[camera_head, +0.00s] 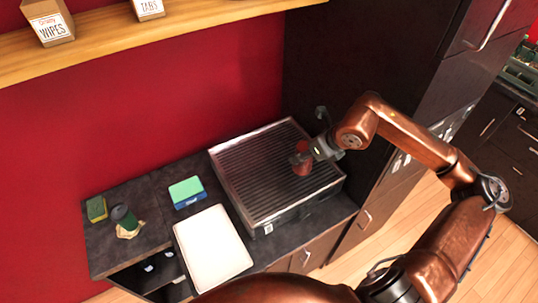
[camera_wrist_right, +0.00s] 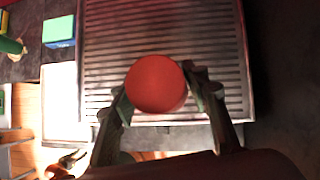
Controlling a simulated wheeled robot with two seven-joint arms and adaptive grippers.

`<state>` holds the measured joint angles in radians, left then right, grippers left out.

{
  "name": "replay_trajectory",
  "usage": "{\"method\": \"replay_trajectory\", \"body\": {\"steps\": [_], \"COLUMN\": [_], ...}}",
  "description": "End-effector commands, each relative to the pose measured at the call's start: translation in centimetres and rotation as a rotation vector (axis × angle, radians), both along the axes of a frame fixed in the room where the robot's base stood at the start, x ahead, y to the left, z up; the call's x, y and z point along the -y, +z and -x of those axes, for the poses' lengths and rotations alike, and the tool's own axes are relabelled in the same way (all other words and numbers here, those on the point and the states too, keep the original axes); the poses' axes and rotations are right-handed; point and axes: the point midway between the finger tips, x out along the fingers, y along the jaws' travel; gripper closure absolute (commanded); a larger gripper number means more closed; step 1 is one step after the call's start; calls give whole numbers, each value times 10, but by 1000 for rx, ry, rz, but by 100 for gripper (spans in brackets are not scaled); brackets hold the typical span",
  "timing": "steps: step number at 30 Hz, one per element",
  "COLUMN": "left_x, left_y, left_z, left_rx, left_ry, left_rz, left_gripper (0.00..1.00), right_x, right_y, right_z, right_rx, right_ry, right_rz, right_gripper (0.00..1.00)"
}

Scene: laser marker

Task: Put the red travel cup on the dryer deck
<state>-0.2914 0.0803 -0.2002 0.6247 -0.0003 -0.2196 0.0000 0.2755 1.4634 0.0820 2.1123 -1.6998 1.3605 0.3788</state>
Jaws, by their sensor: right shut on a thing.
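The red travel cup (camera_head: 301,160) is upright at the right part of the ribbed dryer deck (camera_head: 258,178) in the head view. My right gripper (camera_head: 310,151) reaches in from the right and is shut on the cup. In the right wrist view the cup (camera_wrist_right: 156,84) sits between the two fingers of the gripper (camera_wrist_right: 160,92), with the ribbed deck (camera_wrist_right: 205,40) beneath it. I cannot tell whether the cup's base touches the deck. My left gripper is not in view.
A white tray (camera_head: 213,249) lies left of the deck. A green and blue box (camera_head: 187,192), a dark green cup (camera_head: 123,217) on a cloth and a sponge (camera_head: 97,209) stand further left. A dark cabinet (camera_head: 375,60) rises close on the right.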

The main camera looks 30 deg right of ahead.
Motion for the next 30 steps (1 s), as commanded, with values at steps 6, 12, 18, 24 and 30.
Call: {"method": "replay_trajectory", "body": {"steps": [6, 12, 18, 24, 30], "left_x": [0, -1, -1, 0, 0], "left_y": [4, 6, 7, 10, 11], "left_z": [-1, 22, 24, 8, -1], "left_rx": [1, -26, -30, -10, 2], "left_ry": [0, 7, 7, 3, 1], "left_rz": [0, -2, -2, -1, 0], "left_gripper": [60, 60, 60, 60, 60], "right_x": [-1, -3, -2, 0, 0], "right_y": [-28, -57, -73, -98, -99], "right_z": [1, -1, 0, 0, 0], "right_rx": [-5, 0, -2, 0, 1], "right_ry": [4, 6, 4, 1, 2], "right_rz": [-3, -1, -2, -2, 0], "right_gripper": [86, 86, 86, 86, 86]}}
